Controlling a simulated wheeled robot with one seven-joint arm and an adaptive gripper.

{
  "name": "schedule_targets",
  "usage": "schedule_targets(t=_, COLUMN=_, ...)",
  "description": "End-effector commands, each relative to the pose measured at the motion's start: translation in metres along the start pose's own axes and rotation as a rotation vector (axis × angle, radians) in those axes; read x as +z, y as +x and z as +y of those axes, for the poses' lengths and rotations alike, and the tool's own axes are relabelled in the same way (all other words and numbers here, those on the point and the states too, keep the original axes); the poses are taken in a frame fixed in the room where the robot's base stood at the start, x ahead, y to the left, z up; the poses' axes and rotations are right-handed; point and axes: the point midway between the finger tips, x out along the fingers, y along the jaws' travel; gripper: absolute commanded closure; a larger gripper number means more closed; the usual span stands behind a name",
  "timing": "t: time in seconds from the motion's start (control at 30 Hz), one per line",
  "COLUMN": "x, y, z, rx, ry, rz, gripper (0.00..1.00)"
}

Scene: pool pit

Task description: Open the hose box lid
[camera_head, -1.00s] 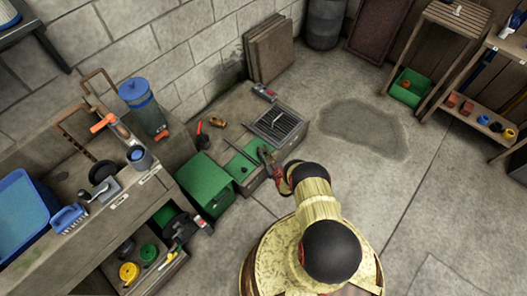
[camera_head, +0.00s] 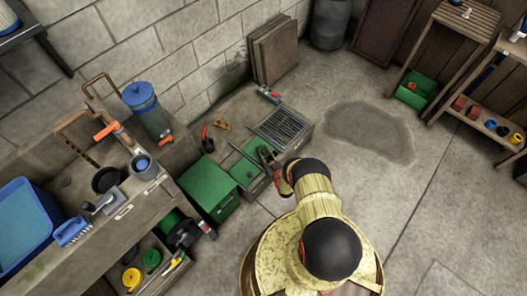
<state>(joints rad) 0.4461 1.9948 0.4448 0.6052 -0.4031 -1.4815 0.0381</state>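A green box (camera_head: 208,186) with a flat closed top stands on the floor at the end of the workbench; it looks like the hose box. To its right, a smaller green panel (camera_head: 246,172) lies in the low concrete block and appears flat. My gripper (camera_head: 266,156) is low over the block, at the right edge of this green panel, to the right of the green box and apart from it. My arm hides part of the block's front. The fingers are small and dark, so I cannot tell their opening or any contact.
A metal grate (camera_head: 281,128), a red-handled tool (camera_head: 206,140) and a brass fitting (camera_head: 223,125) are on the block. The cluttered workbench (camera_head: 110,225) stands at left, with a blue-lidded canister (camera_head: 148,108) behind. Open floor (camera_head: 420,190) lies at right.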

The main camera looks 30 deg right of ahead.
Motion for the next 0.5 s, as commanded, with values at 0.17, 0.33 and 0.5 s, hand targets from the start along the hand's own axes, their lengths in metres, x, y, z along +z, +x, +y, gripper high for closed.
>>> schedule_targets(t=0.17, x=0.0, y=0.0, z=0.0, rx=0.0, ry=0.0, rz=0.0, gripper=0.62)
schedule_targets(t=0.33, x=0.0, y=0.0, z=0.0, rx=0.0, ry=0.0, rz=0.0, gripper=0.62)
schedule_targets(t=0.5, x=0.001, y=-0.011, z=0.0, rx=0.0, ry=0.001, rz=-0.004, gripper=0.62)
